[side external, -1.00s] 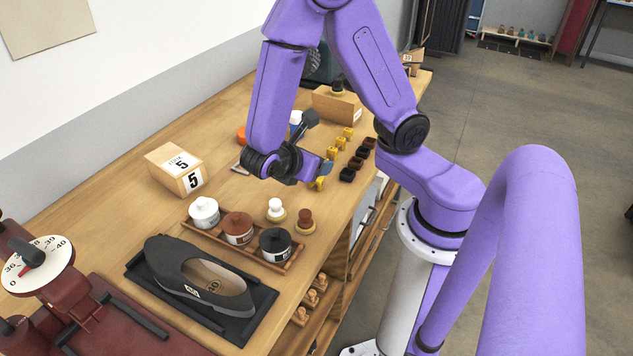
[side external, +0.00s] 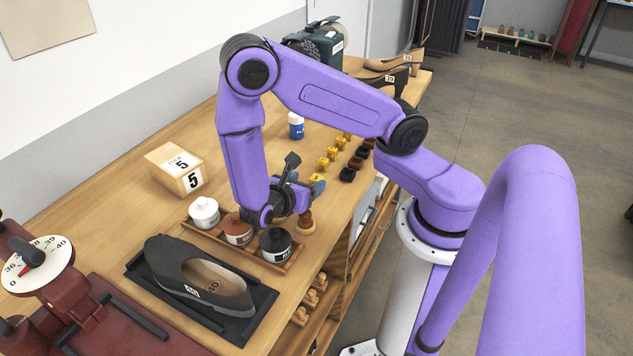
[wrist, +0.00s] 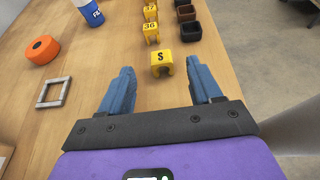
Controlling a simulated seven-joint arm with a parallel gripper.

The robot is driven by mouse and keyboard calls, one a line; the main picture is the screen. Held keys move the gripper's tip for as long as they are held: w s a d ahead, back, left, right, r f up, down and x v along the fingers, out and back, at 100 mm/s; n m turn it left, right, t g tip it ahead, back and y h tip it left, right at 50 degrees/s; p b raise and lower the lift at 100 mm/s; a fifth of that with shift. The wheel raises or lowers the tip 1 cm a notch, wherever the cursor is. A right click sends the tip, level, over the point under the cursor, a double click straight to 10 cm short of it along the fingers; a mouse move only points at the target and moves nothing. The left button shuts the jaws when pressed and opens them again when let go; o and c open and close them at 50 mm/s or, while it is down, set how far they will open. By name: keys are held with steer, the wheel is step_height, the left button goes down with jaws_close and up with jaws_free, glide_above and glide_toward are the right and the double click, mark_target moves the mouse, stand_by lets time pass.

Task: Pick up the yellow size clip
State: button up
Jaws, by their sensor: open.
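A yellow size clip marked "S" (wrist: 162,58) stands on the wooden table, nearest to me in the wrist view. Behind it in line are yellow clips marked 36 (wrist: 151,32) and 37 (wrist: 150,11). In the side view, the nearest yellow clip (side external: 318,177) is partly hidden by my gripper (side external: 314,188). My gripper (wrist: 162,75) is open and empty, its blue fingers spread to the left and right of the "S" clip in the wrist view. I cannot tell its height above the table.
Dark brown and black clips (side external: 347,174) stand right of the yellow row. An orange roll (wrist: 42,49), grey square frame (wrist: 53,92) and blue-white bottle (wrist: 89,12) stand left.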

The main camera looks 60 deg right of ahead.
mark_target(316, 179)
steer(key=shift+d+f, duration=0.15)
steer(key=shift+f, duration=0.3)
steer(key=shift+x, duration=3.55)
steer(key=shift+r, duration=0.1)
steer(key=c, duration=1)
